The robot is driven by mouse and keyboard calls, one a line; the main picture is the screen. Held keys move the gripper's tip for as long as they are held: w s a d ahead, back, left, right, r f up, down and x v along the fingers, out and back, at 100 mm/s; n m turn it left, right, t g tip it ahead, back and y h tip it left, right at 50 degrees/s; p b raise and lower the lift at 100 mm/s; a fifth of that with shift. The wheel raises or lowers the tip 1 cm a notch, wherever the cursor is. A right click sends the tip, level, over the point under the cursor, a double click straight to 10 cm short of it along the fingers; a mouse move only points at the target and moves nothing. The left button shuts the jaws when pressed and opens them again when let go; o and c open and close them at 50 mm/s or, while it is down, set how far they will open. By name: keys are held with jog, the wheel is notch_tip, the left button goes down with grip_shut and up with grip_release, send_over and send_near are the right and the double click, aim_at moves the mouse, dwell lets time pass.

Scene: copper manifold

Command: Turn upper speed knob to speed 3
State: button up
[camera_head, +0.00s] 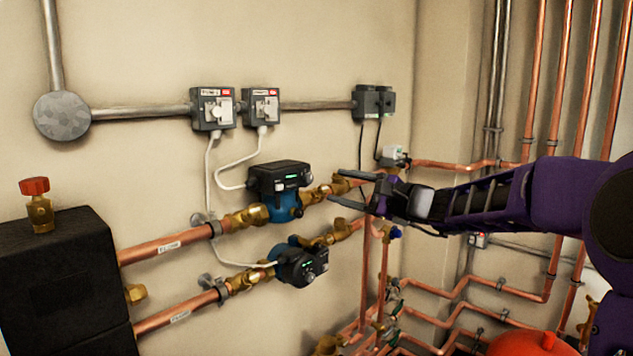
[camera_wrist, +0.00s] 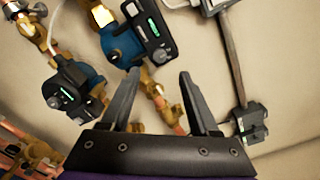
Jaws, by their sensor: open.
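The upper pump has a black control head (camera_head: 280,178) with a green-lit display and a blue body (camera_head: 283,207). Its head also shows at the top of the wrist view (camera_wrist: 143,30). The speed knob is too small to read its setting. The lower pump (camera_head: 300,263) sits below it with a similar dark head, seen at left in the wrist view (camera_wrist: 68,86). My gripper (camera_head: 348,186) is open and empty, to the right of the upper pump and apart from it. In the wrist view its spread fingers (camera_wrist: 159,78) point toward the upper pump.
Brass valves (camera_head: 325,190) and copper pipes run beside the pumps, close to my fingers. Grey switch boxes (camera_head: 212,108) with white cables hang above. A black insulated box (camera_head: 60,275) stands at left. Copper pipes (camera_head: 530,80) fill the right. A red-orange vessel (camera_head: 535,343) is at the bottom.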

aim_at(311, 179)
jog(key=x, duration=0.8)
jog(key=shift+c, duration=0.2)
grip_shut()
